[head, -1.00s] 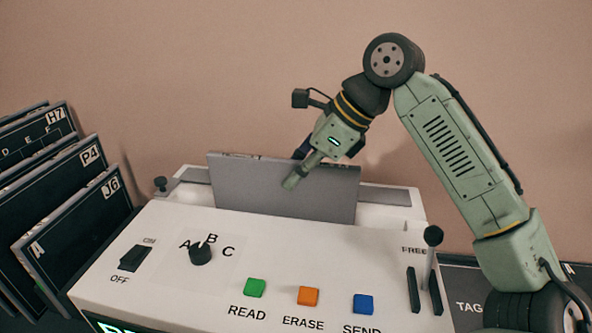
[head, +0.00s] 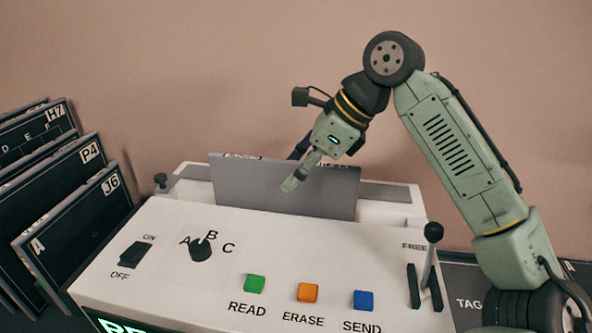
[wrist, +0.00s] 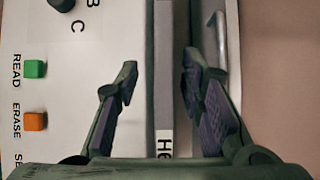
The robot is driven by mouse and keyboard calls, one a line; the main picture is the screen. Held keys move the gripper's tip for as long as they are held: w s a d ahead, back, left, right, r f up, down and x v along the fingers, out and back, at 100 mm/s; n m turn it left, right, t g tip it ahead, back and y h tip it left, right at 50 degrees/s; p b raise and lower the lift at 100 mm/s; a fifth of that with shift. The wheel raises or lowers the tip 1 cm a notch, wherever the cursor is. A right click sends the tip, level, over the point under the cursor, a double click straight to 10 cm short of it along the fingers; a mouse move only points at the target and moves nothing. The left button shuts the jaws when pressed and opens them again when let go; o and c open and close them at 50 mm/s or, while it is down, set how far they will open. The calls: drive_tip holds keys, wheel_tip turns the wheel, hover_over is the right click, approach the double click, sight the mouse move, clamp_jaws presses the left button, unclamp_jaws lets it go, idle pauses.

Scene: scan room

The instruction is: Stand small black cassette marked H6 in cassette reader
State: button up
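The cassette (head: 285,193), a flat grey-sided plate, stands upright in the slot at the back of the white cassette reader (head: 190,270). In the wrist view its thin edge (wrist: 163,80) runs between my fingers, with a white label starting with H, partly hidden, near the bottom. My gripper (head: 292,182) is at the cassette's top edge, one finger in front of its face and the other behind. In the wrist view my gripper (wrist: 160,85) is open, with a gap on each side of the cassette. The cassette's lower part is hidden in the reader.
Larger dark cassettes marked H7 (head: 56,114), P4 (head: 90,153) and J6 (head: 111,185) lean in a rack at left. The reader's front holds a switch, a dial, green, orange and blue buttons, and a lever (head: 433,233) at right. A wall stands behind.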

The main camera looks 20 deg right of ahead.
drive_tip(key=shift+f, duration=0.25)
